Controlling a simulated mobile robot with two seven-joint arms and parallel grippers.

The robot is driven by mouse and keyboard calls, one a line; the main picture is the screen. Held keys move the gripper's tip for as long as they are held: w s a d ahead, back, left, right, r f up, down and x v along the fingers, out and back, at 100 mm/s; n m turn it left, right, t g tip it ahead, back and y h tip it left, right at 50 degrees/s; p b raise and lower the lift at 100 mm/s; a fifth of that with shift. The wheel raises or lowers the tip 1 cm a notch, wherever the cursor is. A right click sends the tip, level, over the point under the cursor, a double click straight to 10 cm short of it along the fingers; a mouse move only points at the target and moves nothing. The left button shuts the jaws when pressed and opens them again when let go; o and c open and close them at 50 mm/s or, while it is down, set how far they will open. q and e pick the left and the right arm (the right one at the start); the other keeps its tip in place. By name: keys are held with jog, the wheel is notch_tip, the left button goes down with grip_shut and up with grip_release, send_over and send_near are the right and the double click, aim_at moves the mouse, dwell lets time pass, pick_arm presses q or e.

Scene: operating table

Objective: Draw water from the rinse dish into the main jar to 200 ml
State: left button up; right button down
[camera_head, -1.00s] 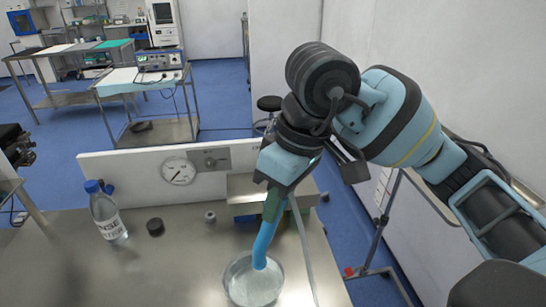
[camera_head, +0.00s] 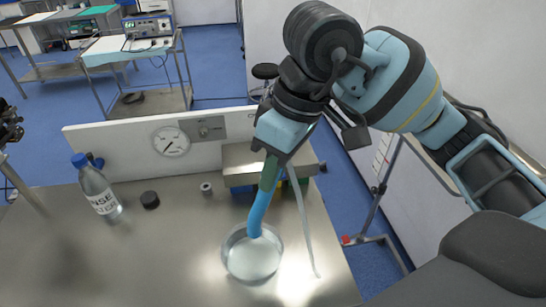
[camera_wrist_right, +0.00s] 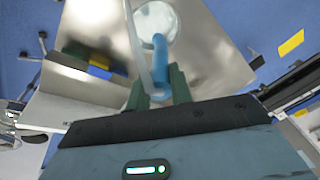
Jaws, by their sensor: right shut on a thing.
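My right gripper (camera_head: 268,178) has green fingers shut on a bright blue suction wand (camera_head: 260,212), which it holds tilted with the tip down. The wand's tip is inside the outline of the round, clear rinse dish (camera_head: 252,266) on the steel table. I cannot tell whether the tip touches the water. A pale, clear tube (camera_head: 304,232) hangs from the gripper to the table, right of the dish. The right wrist view shows the fingers (camera_wrist_right: 160,88), the wand (camera_wrist_right: 159,60) and the dish (camera_wrist_right: 157,18). No graduated main jar is clearly visible.
A blue-capped water bottle (camera_head: 97,190), a black cap (camera_head: 150,200) and a small grey ring (camera_head: 206,189) stand on the left of the table (camera_head: 150,260). Behind are a white panel with a gauge (camera_head: 171,142) and a metal box (camera_head: 238,166). The front left is clear.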

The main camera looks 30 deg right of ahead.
aim_at(275, 186)
notch_tip(275, 186, down, 2)
jog(key=shift+f, duration=0.1)
pick_arm(q)
jog(key=shift+w+f+b, duration=0.1)
jog(key=shift+f+b, duration=0.3)
pick_arm(e)
jog(key=shift+f, duration=0.6)
pick_arm(q)
jog(key=shift+f, duration=0.1)
